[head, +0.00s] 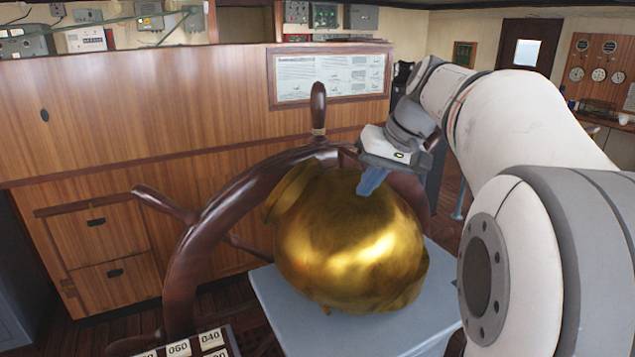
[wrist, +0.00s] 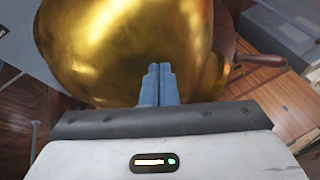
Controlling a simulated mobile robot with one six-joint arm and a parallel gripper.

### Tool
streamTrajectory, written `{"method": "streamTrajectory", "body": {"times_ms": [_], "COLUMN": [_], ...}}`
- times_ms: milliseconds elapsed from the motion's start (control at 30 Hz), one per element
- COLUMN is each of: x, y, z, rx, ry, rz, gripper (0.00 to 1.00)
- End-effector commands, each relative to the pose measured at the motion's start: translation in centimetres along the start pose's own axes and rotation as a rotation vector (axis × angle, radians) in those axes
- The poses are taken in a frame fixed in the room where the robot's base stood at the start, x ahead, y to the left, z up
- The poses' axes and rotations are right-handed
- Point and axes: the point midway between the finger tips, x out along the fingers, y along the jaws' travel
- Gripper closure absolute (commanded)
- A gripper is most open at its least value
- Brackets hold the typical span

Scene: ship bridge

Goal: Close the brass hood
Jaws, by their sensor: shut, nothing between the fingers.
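The brass hood (head: 350,240) is a large, round, shiny gold dome on a grey stand (head: 275,295) in the head view. A flared brass rim or neck (head: 291,190) juts from its upper left side. In the wrist view the brass surface (wrist: 125,50) fills the upper middle. My gripper (head: 371,182) is at the upper right of the dome, its blue fingers together and empty. In the wrist view the fingertips (wrist: 156,72) overlap the brass; I cannot tell whether they touch it. The far side of the hood is hidden.
A dark wooden ship's wheel (head: 205,235) stands close behind and left of the hood, its spokes sticking out. A wood-panelled console (head: 130,120) with a framed notice (head: 330,78) stands behind it. Numbered tiles (head: 180,349) lie at the front bottom.

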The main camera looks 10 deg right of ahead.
Motion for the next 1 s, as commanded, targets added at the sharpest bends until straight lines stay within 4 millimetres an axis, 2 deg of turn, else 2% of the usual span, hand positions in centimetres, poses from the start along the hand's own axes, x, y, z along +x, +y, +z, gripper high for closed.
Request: {"method": "streamTrajectory", "body": {"times_ms": [167, 267, 333, 600, 800, 1000], "x": [0.1, 0.5, 1.0, 3.8, 6.1, 7.7], "y": [5.0, 8.3, 10.4, 17.6, 21.6, 23.9], "z": [-1.1, -1.6, -1.9, -2.4, -2.4, -2.3], "rx": [0.007, 0.044, 0.068, 0.056, 0.055, 0.053], "ry": [-0.002, -0.020, -0.036, -0.033, -0.033, -0.033], "rz": [0.000, -0.075, -0.132, -0.121, -0.121, -0.120], "gripper": [1.00, 1.00, 1.00, 1.00, 1.00, 1.00]}}
